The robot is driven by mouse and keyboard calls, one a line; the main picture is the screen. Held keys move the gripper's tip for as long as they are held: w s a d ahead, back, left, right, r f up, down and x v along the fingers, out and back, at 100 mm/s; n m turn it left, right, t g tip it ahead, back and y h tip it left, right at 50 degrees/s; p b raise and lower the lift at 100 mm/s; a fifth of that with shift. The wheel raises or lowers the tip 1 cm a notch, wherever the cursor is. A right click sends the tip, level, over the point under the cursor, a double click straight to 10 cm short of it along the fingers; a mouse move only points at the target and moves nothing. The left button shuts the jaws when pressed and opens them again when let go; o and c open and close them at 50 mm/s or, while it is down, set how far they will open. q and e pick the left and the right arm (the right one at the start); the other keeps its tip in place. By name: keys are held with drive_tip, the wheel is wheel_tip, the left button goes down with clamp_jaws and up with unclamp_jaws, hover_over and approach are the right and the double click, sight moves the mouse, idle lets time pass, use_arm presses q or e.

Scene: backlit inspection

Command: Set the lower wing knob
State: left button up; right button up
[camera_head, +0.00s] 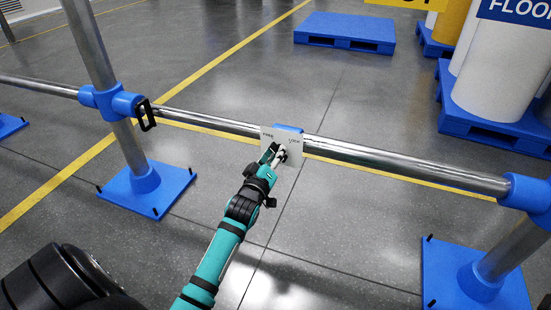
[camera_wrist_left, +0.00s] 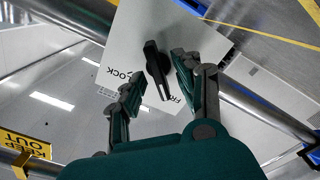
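A white plate (camera_head: 296,156) hangs on the horizontal metal rail, with "LOCK" at its upper right and smaller lettering at its upper left. In the wrist view the plate (camera_wrist_left: 142,30) carries a black wing knob (camera_wrist_left: 153,58), a long narrow wing standing out from it. My left gripper (camera_head: 275,154) is in front of the plate and hides most of the knob in the head view. In the wrist view the left gripper (camera_wrist_left: 158,80) is open, one finger on each side of the knob, with visible gaps. My right gripper is not in view.
The metal rail (camera_head: 400,160) runs across between posts with blue joints (camera_head: 110,100) and blue base plates (camera_head: 147,190). A black handle (camera_head: 147,114) juts from the left joint. Blue pallets (camera_head: 345,32) stand behind. The floor before the rail is clear.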

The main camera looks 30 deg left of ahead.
use_arm(q)
drive_tip(key=shift+w, duration=0.2)
clamp_jaws()
idle(0.3)
